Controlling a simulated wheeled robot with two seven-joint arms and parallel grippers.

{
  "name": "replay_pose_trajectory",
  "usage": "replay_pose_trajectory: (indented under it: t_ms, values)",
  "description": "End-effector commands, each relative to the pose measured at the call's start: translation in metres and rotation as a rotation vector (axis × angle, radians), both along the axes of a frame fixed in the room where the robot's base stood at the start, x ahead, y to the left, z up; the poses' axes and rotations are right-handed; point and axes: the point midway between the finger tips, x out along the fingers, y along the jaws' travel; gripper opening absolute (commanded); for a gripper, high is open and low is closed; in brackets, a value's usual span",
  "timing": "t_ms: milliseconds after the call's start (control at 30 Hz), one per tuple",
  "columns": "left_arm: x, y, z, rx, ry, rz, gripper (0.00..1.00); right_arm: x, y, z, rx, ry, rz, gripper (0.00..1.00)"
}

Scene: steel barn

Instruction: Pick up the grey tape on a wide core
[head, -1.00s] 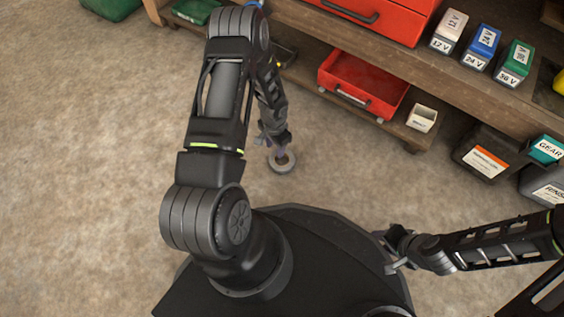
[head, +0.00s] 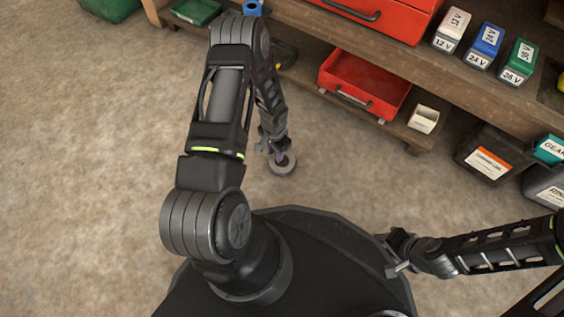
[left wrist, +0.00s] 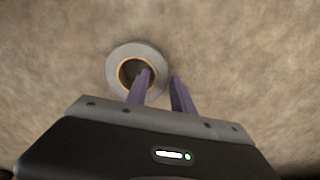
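The grey tape on a wide core (head: 282,168) lies flat on the concrete floor, below the shelf's front. In the left wrist view the tape (left wrist: 116,63) is a grey ring with a yellowish-brown inner edge. My left gripper (head: 276,154) is right at the tape. Its two purple fingers (left wrist: 161,76) are apart: one reaches over the hole of the ring, the other is beyond the ring's right side, so the ring's right wall lies between them. Whether they touch it I cannot tell. My right gripper (head: 391,256) is near my base at the right, far from the tape; its fingers look spread.
A wooden workbench (head: 436,79) with a lower shelf runs along the top right. It holds a red open drawer bin (head: 362,82), a small white box (head: 423,119) and labelled battery boxes (head: 486,45). Dark bins (head: 486,153) stand at the right. The floor at left is clear.

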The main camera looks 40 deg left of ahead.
Motion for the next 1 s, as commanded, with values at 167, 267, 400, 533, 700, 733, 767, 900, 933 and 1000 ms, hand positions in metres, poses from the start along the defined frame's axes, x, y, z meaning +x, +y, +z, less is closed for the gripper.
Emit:
replay_pose_trajectory:
  t_ms: [167,267,400,533,700,733,767,900,933,1000]
  values:
    - [0.0,0.0,0.0,0.0,0.0,0.0,0.13,0.0,0.0,0.0,0.0,0.0,0.0,0.36]
    - [0.0,0.0,0.0,0.0,0.0,0.0,0.05,0.0,0.0,0.0,0.0,0.0,0.0,0.36]
    - [0.0,0.0,0.0,0.0,0.0,0.0,0.0,0.0,0.0,0.0,0.0,0.0,0.0,0.36]
    - [0.0,0.0,0.0,0.0,0.0,0.0,0.0,0.0,0.0,0.0,0.0,0.0,0.0,0.36]
    - [0.0,0.0,0.0,0.0,0.0,0.0,0.0,0.0,0.0,0.0,0.0,0.0,0.0,0.36]
    - [0.0,0.0,0.0,0.0,0.0,0.0,0.0,0.0,0.0,0.0,0.0,0.0,0.0,0.36]
    - [0.0,0.0,0.0,0.0,0.0,0.0,0.0,0.0,0.0,0.0,0.0,0.0,0.0,0.36]
    - [0.0,0.0,0.002,0.0,0.0,0.0,0.0,0.0,0.0,0.001,0.0,0.0,0.0,0.36]
    - [0.0,0.0,0.004,0.0,0.0,0.0,0.0,0.0,0.0,0.002,0.0,0.0,0.0,0.36]
    - [0.0,0.0,0.011,0.0,0.0,0.0,0.0,-0.001,0.0,0.006,-0.001,0.001,0.0,0.36]
